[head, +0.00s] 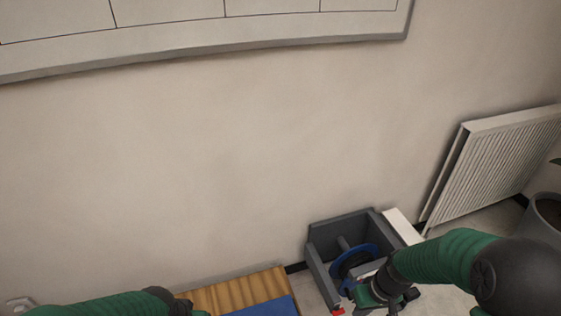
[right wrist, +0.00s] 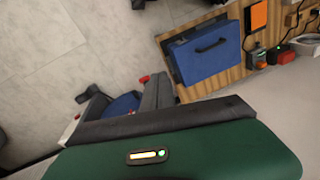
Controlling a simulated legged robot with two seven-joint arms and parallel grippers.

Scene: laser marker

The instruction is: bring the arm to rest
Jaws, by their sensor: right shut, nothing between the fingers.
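My right arm (head: 440,258), green and black, reaches in from the right in the head view. Its gripper (head: 388,298) is low in the picture, in front of the right side of a dark grey open-topped machine (head: 318,272) with a blue round part (head: 352,262) inside. The gripper is shut with nothing in it.
A wooden table (head: 232,293) with a blue case (right wrist: 208,50) stands left of the machine. An orange item (right wrist: 259,16) and small devices lie beside the case. A radiator (head: 495,165) and plant pot (head: 545,215) are at the right. The wall is behind; floor (right wrist: 80,60) shows.

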